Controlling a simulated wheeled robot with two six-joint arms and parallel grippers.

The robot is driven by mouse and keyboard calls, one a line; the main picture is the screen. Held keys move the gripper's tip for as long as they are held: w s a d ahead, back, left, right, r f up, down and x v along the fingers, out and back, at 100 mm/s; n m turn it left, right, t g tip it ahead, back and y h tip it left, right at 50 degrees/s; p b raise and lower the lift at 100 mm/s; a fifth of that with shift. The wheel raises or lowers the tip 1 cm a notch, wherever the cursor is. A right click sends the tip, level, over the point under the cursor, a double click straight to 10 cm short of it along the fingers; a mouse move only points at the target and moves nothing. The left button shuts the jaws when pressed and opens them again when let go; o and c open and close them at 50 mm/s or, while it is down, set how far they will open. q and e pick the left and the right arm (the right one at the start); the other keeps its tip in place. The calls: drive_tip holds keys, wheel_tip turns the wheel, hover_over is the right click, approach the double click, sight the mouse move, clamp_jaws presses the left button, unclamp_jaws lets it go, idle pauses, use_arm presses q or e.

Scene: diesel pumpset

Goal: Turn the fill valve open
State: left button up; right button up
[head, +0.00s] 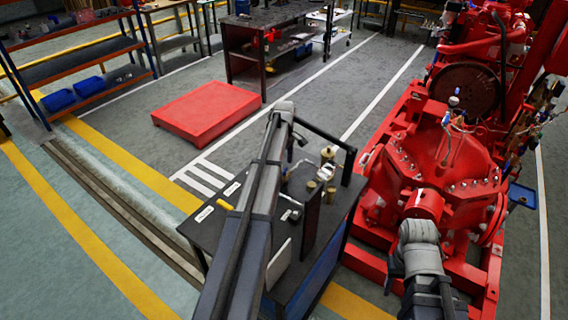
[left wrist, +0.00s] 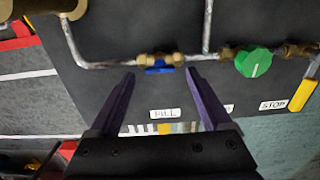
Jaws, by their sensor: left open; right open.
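The fill valve (left wrist: 159,69) shows in the left wrist view as a small blue handle on a brass body in a grey pipe. The handle lies roughly along the pipe. A white FILL label (left wrist: 164,113) is on the dark panel near it. My left gripper (left wrist: 161,73) is open, with its two purple fingers on either side of the blue handle in the picture. I see a gap at each side and no clear contact; depth is hard to judge. In the head view I cannot make out the valve. My right arm is in the head view, but I cannot see its gripper fingers.
A green knob (left wrist: 254,63) and a yellow lever (left wrist: 301,96) near a STOP label (left wrist: 273,105) sit right of the valve. The dark bench (head: 213,232) stands beside the red pumpset (head: 440,160). A red platform (head: 207,112) lies on the floor behind.

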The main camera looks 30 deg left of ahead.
use_arm(q)
wheel_tip(320, 180, up, 6)
drive_tip(key=p, duration=0.5)
drive_tip(key=shift+r, duration=0.1)
